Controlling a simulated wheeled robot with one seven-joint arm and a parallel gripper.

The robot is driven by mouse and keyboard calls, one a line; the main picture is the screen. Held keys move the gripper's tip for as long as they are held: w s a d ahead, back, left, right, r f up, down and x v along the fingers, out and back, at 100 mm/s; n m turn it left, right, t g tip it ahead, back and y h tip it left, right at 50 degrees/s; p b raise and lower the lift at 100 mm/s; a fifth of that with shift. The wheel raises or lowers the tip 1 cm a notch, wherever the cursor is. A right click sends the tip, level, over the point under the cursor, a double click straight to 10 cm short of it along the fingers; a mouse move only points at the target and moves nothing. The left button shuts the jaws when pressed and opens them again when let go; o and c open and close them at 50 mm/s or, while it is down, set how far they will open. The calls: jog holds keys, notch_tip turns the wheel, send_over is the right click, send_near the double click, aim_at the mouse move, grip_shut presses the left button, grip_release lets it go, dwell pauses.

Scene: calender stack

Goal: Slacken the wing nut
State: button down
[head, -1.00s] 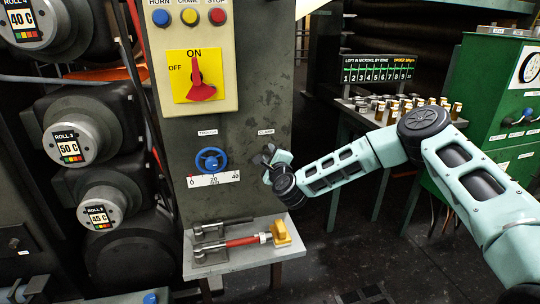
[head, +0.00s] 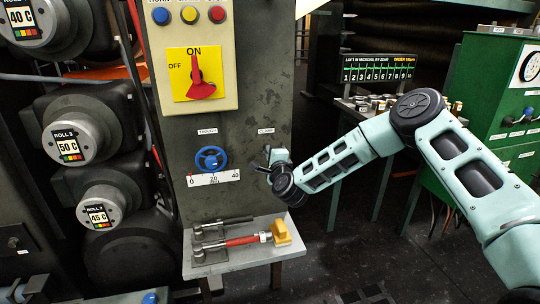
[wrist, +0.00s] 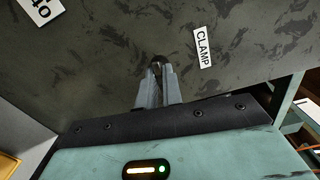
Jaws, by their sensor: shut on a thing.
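The wing nut (wrist: 158,60) shows in the wrist view only as a small dark piece between my fingertips, beside the white CLAMP label (wrist: 203,47) on the grey panel. My gripper (wrist: 158,74) is shut on it, and the fingers hide most of it. In the head view my gripper (head: 267,162) is at the panel's right side, just below the CLAMP label (head: 266,131). The nut cannot be made out clearly there, so how far it is turned cannot be told.
Left of my gripper is a blue handwheel (head: 211,159) above a white scale. Below is a shelf (head: 240,262) with a red-handled tool (head: 243,240). A yellow panel with a red switch (head: 201,90) is above. A green cabinet (head: 507,95) stands right.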

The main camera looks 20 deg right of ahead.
jog(key=shift+n+b, duration=2.4)
jog(key=shift+n, duration=5.2)
jog(key=c, duration=1.6)
grip_release()
jog(key=shift+o, duration=0.2)
jog(key=shift+s, duration=0.1)
jog(key=s+b, duration=0.1)
jog(key=s, duration=1.6)
jog(key=shift+s, duration=0.15)
